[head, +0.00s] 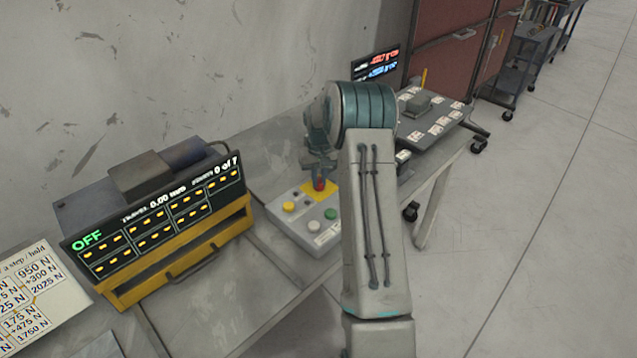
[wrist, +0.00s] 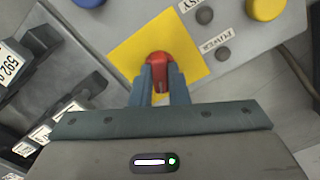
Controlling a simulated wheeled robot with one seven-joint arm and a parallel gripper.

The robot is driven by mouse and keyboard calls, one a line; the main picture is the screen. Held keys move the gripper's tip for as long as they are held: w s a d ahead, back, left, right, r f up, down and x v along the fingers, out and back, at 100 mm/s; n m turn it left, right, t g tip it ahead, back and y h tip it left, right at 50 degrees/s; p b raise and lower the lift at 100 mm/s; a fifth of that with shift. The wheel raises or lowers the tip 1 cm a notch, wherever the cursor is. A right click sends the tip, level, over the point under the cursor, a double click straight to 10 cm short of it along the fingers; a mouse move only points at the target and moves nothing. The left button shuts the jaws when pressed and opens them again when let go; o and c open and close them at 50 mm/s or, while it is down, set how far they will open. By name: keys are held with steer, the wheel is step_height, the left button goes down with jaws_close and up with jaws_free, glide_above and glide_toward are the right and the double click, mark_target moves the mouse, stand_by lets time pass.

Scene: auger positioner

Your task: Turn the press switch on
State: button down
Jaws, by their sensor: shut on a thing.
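The red switch handle (wrist: 158,68) stands on a yellow square plate (wrist: 190,50) on the grey control box. My gripper (wrist: 160,82) is shut on the red switch handle, with a finger on each side of it. In the head view the red handle (head: 319,184) shows just below my gripper (head: 319,172), on the yellow plate (head: 327,190) at the back of the control box (head: 300,222). The display panel (head: 160,215) to the left reads OFF, travel 0.00 and 0 of 7.
The box also bears a yellow button (head: 289,206), a green button (head: 331,214) and a white button (head: 314,226). A blue button (wrist: 88,2) is near the plate. Weight labels (wrist: 40,130) lie at left in the wrist view. A sheet of force values (head: 35,290) lies far left.

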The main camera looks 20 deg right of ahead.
mark_target(319, 180)
steer(key=m+b, duration=0.2)
steer(key=m, duration=0.9)
steer(key=shift+m, duration=0.4)
steer(key=shift+d, duration=0.1)
steer(key=c, duration=1.4)
jaws_free()
step_height(319, 180, up, 14)
steer(key=shift+b, duration=0.45)
steer(key=shift+f, duration=0.1)
